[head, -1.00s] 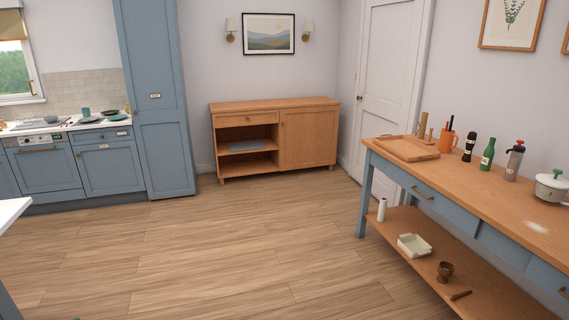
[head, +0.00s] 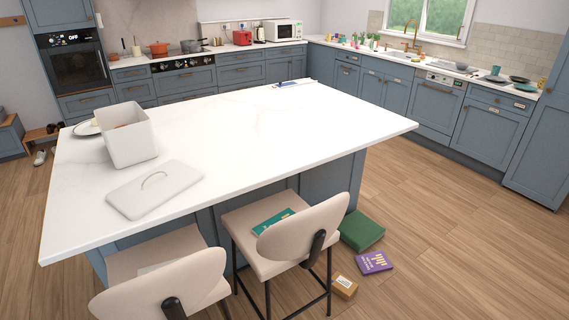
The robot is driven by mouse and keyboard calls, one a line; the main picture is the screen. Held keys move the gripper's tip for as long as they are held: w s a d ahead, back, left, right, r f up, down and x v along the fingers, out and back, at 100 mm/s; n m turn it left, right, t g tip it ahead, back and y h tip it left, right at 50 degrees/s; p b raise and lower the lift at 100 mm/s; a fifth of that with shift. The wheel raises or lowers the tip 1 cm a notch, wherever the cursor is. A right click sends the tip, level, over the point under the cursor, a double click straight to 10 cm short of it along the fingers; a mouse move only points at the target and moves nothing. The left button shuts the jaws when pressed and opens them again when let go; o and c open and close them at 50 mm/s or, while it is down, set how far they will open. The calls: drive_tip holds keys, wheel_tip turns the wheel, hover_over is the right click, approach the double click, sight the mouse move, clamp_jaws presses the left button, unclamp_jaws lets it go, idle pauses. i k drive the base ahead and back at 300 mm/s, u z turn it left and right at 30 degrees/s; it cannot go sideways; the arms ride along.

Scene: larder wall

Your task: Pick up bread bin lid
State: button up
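The bread bin lid (head: 137,197) is a flat, light grey rectangular plate with rounded corners and a thin arched handle (head: 154,179) on top. It lies flat on the white island top (head: 230,170), near its front left edge. The open white bread bin (head: 131,143) stands just behind the lid, with something brown inside it. The lid and bin look slightly apart. My gripper is not in view.
Two beige chairs (head: 287,239) (head: 165,283) stand at the island's front side. A green box (head: 361,231), a purple book (head: 374,262) and a small brown box (head: 344,287) lie on the floor. A plate (head: 87,128) sits behind the bin. The floor at right is clear.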

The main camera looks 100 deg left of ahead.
sight(134, 199)
drive_tip(key=z, duration=1.05)
drive_tip(key=k, duration=0.15)
drive_tip(key=u, duration=3.05)
drive_tip(key=k, duration=0.2)
drive_tip(key=u, duration=2)
drive_tip(key=k, duration=0.35)
drive_tip(key=u, duration=1.75)
